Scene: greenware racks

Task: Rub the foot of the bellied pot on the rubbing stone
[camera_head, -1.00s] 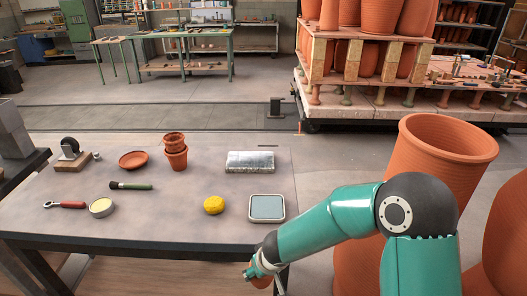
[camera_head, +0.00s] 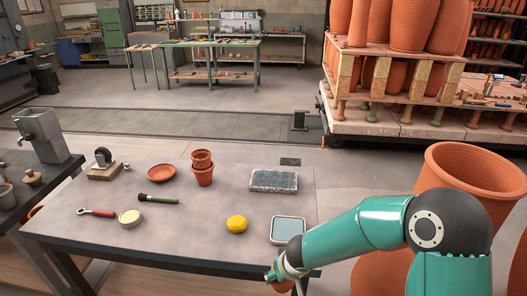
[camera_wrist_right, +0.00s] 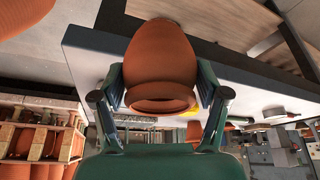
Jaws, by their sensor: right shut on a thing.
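The bellied pot (camera_wrist_right: 160,58) is orange-brown clay and is held by my right gripper (camera_wrist_right: 160,88). In the right wrist view its open rim faces the camera and its belly is between the two fingers; its foot points away and is hidden. In the head view the right gripper (camera_head: 284,272) is at the front right edge of the table, with only a bit of the pot (camera_head: 271,276) showing. A grey, rough-looking block (camera_head: 273,181), which looks like the rubbing stone, lies at the back right of the table. My left gripper is out of view.
A large clay pot (camera_head: 455,165) stands right of the table.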

